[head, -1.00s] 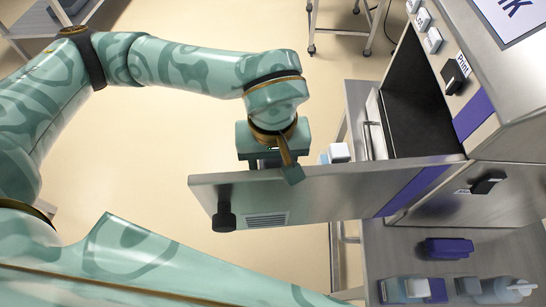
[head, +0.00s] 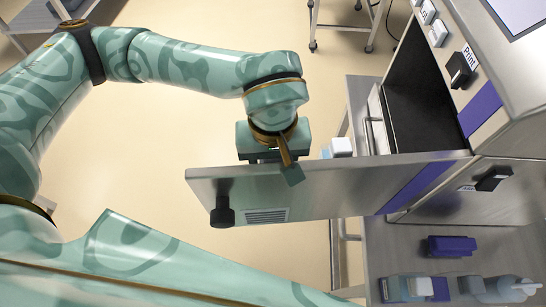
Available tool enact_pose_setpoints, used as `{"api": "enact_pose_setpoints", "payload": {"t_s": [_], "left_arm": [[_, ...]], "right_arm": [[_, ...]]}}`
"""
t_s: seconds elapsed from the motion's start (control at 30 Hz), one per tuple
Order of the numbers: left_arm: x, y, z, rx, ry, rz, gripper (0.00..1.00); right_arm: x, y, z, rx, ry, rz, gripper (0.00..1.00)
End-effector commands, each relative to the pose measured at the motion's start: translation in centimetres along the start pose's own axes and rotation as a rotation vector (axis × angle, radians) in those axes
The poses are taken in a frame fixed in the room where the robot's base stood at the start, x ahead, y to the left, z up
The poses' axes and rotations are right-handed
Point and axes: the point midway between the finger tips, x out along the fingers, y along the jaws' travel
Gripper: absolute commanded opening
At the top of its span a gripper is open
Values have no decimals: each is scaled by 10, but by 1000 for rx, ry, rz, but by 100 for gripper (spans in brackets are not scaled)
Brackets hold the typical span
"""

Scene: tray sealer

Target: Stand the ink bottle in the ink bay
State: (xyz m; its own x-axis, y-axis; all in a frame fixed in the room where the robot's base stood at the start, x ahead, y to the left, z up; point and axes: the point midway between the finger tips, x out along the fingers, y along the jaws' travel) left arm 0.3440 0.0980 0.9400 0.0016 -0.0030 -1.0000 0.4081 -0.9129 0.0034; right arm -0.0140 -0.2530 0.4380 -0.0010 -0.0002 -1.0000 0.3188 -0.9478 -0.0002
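My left gripper (head: 272,152) is at the top edge of an open metal door panel (head: 330,198). One finger tip hangs over the near face of the panel, and the rest is hidden behind it. I cannot tell whether it is shut on the edge. The door has a black knob and a vent. Behind it is a dark open bay (head: 425,105) in the machine; I cannot tell whether this is the ink bay. A small white and light-blue item (head: 339,147) shows just past the door's top edge. I cannot tell which item is the ink bottle. My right gripper is not in view.
The machine has a black Print switch (head: 459,70). Open floor lies left of the machine.

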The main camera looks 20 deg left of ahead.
Motion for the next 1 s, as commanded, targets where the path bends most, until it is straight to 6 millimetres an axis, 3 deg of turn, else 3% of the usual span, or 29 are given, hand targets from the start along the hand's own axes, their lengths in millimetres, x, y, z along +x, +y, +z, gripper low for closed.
{"api": "enact_pose_setpoints", "payload": {"t_s": [0.57, 1.0], "left_arm": [[10, -2, 0, -6, -3, -11, 0], [-23, -1, 0, -4, 1, -5, 0]], "right_arm": [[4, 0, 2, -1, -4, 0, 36], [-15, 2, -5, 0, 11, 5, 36]]}}
